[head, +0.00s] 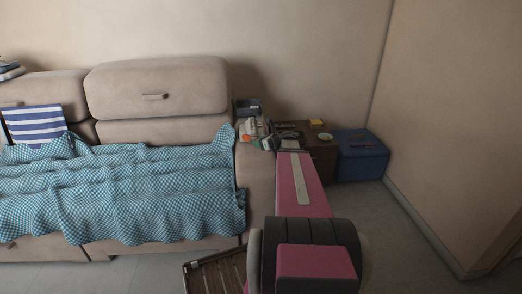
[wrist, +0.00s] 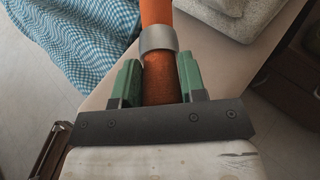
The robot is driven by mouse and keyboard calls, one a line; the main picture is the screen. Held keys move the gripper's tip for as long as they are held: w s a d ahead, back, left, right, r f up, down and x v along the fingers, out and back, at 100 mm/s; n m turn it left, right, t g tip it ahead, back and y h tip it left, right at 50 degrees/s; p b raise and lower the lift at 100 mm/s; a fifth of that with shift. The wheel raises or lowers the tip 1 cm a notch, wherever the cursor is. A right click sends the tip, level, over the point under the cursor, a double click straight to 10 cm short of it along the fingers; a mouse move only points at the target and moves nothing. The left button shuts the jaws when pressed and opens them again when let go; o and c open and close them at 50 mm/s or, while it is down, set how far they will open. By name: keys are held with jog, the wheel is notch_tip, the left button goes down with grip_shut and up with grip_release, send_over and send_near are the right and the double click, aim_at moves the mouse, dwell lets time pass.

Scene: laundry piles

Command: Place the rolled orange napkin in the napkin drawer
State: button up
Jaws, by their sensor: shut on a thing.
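The rolled orange napkin (wrist: 156,14) has a grey ring around it and runs up out of the top of the wrist view. My gripper (wrist: 158,78) has green fingers on either side of the roll, just below the ring, and is shut on it. The napkin is held above the beige sofa arm (wrist: 108,92). In the head view my gripper (head: 266,143) is small, at the sofa's right end beside the dark brown cabinet (head: 323,158). I cannot tell which drawer is the napkin drawer; my arm hides part of the cabinet front.
A blue-checked blanket (head: 120,190) covers the sofa seat. A blue box (head: 362,155) stands right of the cabinet. A brown slatted object (head: 215,272) is on the floor in front of the sofa. Small items lie on the cabinet top. Floor right of my arm is clear.

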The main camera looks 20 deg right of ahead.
aim_at(261, 154)
jog(key=shift+w+d+f, duration=0.25)
jog(key=shift+d+f, duration=0.1)
jog(key=shift+f, duration=1.95)
jog(key=shift+f, duration=0.1)
jog(key=o, duration=0.9)
jog(key=shift+o, duration=0.2)
